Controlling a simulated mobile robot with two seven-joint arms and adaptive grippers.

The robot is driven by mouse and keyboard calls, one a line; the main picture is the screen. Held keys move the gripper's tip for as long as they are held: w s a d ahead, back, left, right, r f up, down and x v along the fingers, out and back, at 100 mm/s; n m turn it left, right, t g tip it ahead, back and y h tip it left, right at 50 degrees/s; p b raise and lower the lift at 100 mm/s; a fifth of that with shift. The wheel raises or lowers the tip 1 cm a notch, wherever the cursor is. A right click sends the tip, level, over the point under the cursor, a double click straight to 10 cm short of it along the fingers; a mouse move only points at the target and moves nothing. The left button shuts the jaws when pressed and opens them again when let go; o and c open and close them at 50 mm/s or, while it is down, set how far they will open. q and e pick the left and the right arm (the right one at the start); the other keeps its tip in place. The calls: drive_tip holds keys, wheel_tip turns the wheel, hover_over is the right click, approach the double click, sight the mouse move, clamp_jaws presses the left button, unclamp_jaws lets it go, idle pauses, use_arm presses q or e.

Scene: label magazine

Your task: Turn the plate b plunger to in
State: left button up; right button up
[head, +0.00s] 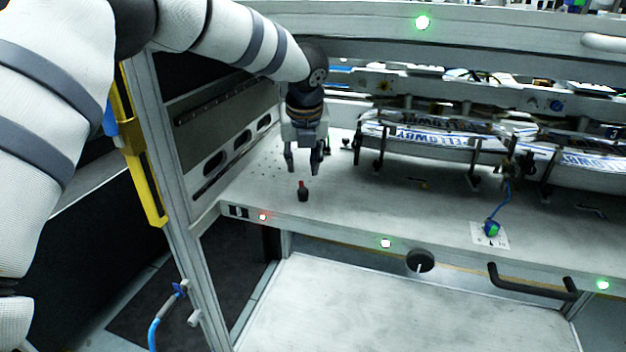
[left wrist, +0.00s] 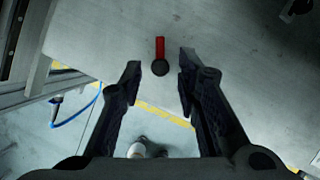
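A small plunger with a black knob and a red bar (head: 303,191) stands on the grey deck near its front left corner. I cannot read a label saying which plate it belongs to. In the left wrist view its black knob (left wrist: 160,67) lies ahead of and between the fingertips, with the red bar pointing up in the picture. My left gripper (head: 302,171) points down above and just behind the plunger in the head view. Its two fingers (left wrist: 159,78) are apart with nothing between them, and it appears clear of the plunger. My right gripper is not in view.
Printed labels (head: 430,138) lie in the magazine behind and to the right. A blue-green knob with a hose (head: 491,229) stands on the deck at right. The front edge carries a black dial (head: 420,261), a handle (head: 530,284) and lamps. A frame post (head: 180,220) rises at left.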

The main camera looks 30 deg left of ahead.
sight(302, 184)
use_arm(q)
drive_tip(key=x, duration=0.6)
drive_tip(key=shift+w+f+b, duration=0.1)
drive_tip(key=shift+f+b, duration=0.25)
